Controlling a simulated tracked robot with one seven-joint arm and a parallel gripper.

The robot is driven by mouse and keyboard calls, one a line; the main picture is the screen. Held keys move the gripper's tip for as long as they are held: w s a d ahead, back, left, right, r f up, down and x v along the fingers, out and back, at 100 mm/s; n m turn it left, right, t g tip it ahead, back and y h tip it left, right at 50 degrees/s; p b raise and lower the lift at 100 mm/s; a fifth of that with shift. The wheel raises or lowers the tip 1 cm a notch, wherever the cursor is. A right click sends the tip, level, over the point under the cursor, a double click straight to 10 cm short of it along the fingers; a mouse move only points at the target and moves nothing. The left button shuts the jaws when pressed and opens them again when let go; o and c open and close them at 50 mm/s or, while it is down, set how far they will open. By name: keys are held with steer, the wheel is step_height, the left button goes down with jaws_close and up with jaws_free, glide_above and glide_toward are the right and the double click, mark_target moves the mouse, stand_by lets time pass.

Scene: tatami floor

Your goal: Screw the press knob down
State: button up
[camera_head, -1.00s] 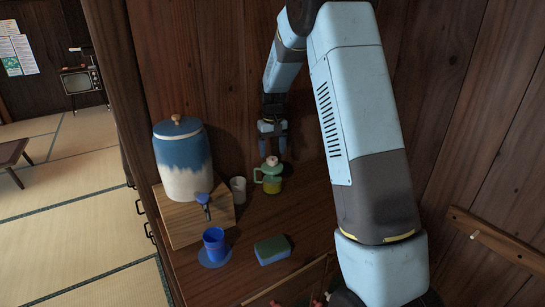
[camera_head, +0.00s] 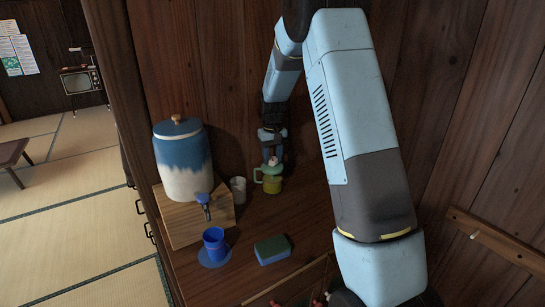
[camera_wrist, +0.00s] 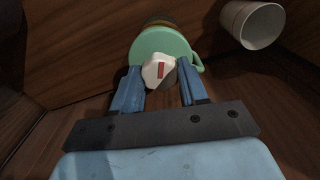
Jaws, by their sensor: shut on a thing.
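The press is a small jug with a green lid, a green handle on its left and a yellowish body (camera_head: 271,186), standing on the wooden counter near the back wall. Its pale knob (camera_head: 273,161) sits on top of the lid. In the wrist view the knob (camera_wrist: 153,70) is white and faceted with a red mark, above the round green lid (camera_wrist: 160,40). My gripper (camera_head: 271,150) is at the knob, its blue fingers (camera_wrist: 158,71) on either side of it, shut on it. The far side of the knob is hidden.
A white cup (camera_head: 238,190) stands close left of the press. A blue-and-white dispenser (camera_head: 182,170) sits on a wooden stand further left. A blue cup (camera_head: 213,241) on a coaster and a sponge (camera_head: 272,250) lie nearer. Wooden walls close the back and right.

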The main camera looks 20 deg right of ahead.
mark_target(272, 158)
steer(key=c, duration=0.4)
steer(key=shift+m, duration=0.4)
steer(key=m, duration=0.5)
steer(key=shift+a+m, duration=0.1)
steer(key=shift+m, duration=0.3)
steer(key=o, duration=1.1)
step_height(272, 158, up, 14)
steer(key=shift+f, duration=0.15)
